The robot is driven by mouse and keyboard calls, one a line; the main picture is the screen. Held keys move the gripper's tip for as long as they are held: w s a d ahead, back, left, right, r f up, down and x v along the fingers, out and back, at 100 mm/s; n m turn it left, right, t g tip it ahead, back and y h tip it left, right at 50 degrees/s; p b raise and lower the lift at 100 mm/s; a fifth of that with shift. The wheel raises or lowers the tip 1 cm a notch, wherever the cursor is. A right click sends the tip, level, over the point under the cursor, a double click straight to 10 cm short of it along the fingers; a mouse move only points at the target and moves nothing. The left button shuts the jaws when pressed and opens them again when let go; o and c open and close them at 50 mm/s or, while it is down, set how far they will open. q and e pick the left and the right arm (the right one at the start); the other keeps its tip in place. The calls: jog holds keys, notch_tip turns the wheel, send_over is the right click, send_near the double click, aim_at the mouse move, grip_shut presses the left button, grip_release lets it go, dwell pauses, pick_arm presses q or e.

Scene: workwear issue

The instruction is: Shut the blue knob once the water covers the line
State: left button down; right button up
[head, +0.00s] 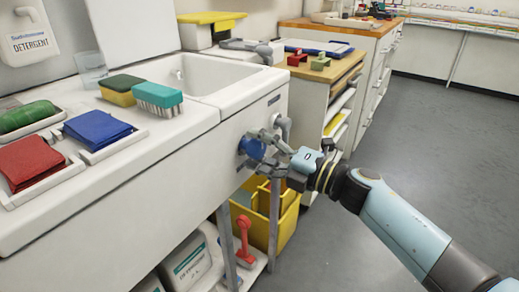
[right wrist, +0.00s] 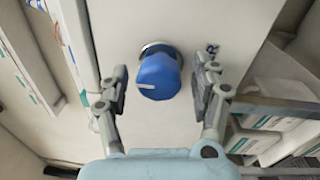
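The blue knob (head: 252,148) sits on the white front panel of the sink unit. It also shows in the right wrist view (right wrist: 158,76), with a pale mark on its lower left side. My right gripper (head: 270,150) is at the knob, its fingers spread. In the right wrist view my fingers (right wrist: 157,88) stand on either side of the knob with gaps between. The sink basin (head: 206,74) is seen at a slant; I can make out neither water nor a line inside. A grey tap (head: 250,48) stands at its back right. My left gripper is out of view.
A green-and-yellow sponge (head: 121,88), a teal brush (head: 158,98) and folded red (head: 29,160) and blue (head: 97,128) cloths lie on the counter. A yellow bin (head: 262,215) stands below the knob. Grey floor at right is clear.

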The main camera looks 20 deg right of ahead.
jog(key=v, duration=1.2)
dwell(0.3)
jog(key=s+d+f+m+g+h, duration=0.15)
jog(key=s+f+m+h, duration=0.35)
jog(key=f, duration=0.6)
jog(key=s+d+f+m+g+h, duration=0.1)
jog(key=s+d+f+m+h, duration=0.15)
jog(key=s+f+m, duration=0.55)
jog(key=s+d+f+m+g+h, duration=0.1)
jog(key=s+d+f+m+h, duration=0.25)
jog(key=f, duration=0.95)
jog(key=s+f+m+g, duration=0.3)
jog(key=s+f, duration=0.1)
jog(key=s, duration=0.5)
jog(key=s+f+m+g+h, duration=0.1)
jog(key=s+f+m+g, duration=0.3)
jog(key=s, duration=0.6)
jog(key=s+f+m+g, duration=0.3)
jog(key=s+f, duration=0.2)
jog(key=s, duration=0.5)
jog(key=shift+a+m+h, duration=0.3)
jog(key=shift+a+m, duration=0.05)
jog(key=shift+a, duration=0.05)
